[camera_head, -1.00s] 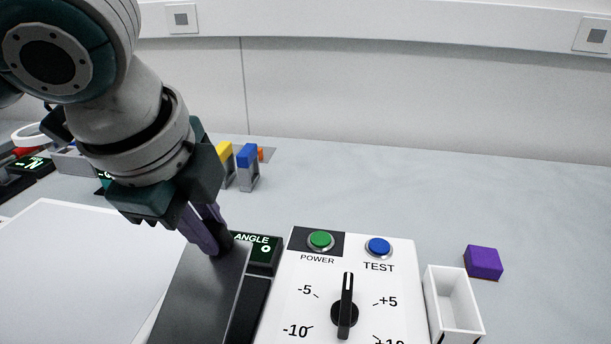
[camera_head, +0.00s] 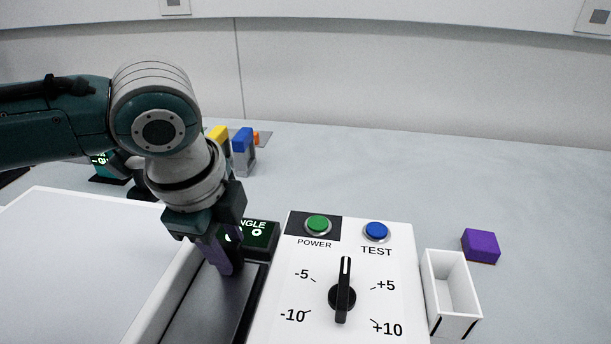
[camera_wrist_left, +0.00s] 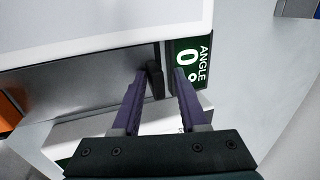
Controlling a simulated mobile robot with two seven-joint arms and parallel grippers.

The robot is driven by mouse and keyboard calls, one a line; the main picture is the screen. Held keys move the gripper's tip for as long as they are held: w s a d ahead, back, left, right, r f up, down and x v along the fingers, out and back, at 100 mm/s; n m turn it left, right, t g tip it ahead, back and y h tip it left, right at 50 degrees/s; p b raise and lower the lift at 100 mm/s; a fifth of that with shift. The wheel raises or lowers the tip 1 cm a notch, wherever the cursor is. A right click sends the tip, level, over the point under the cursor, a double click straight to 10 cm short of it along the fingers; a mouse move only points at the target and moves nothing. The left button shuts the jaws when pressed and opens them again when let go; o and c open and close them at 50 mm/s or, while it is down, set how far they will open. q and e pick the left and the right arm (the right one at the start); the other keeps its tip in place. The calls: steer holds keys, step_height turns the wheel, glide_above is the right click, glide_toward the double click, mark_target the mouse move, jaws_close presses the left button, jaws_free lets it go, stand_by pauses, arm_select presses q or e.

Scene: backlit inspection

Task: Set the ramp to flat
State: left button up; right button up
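The ramp (camera_head: 205,312) is a dark grey plate beside the white control panel (camera_head: 350,240). It looks level in its frame. A small black handle (camera_wrist_left: 156,80) stands at its far end. The angle display (camera_head: 262,233) is partly hidden by my left gripper in the head view; in the left wrist view the display (camera_wrist_left: 188,60) reads 0 degrees. My left gripper (camera_head: 228,268) points down at the ramp's far end. In the left wrist view its purple fingers (camera_wrist_left: 160,78) are apart on either side of the handle, with a gap at the right finger. My right gripper is out of view.
The panel has a green POWER button (camera_head: 317,224), a blue TEST button (camera_head: 376,231) and a black dial (camera_head: 342,297) pointing straight up. A white open box (camera_head: 430,298) and a purple block (camera_head: 481,245) stand at right. A white board (camera_head: 70,260) lies left.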

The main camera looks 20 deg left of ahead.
arm_select(q)
steer(key=shift+o, duration=0.6)
steer(key=shift+a+f, duration=0.15)
steer(key=shift+f, duration=0.1)
steer(key=shift+s, duration=0.1)
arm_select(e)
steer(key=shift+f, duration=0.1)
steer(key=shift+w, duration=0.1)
arm_select(q)
steer(key=p+v, duration=0.2)
steer(key=v, duration=0.8)
steer(key=shift+w+r, duration=0.25)
steer(key=shift+r, duration=0.05)
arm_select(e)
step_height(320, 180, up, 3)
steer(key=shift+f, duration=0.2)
arm_select(q)
steer(key=shift+p, duration=0.3)
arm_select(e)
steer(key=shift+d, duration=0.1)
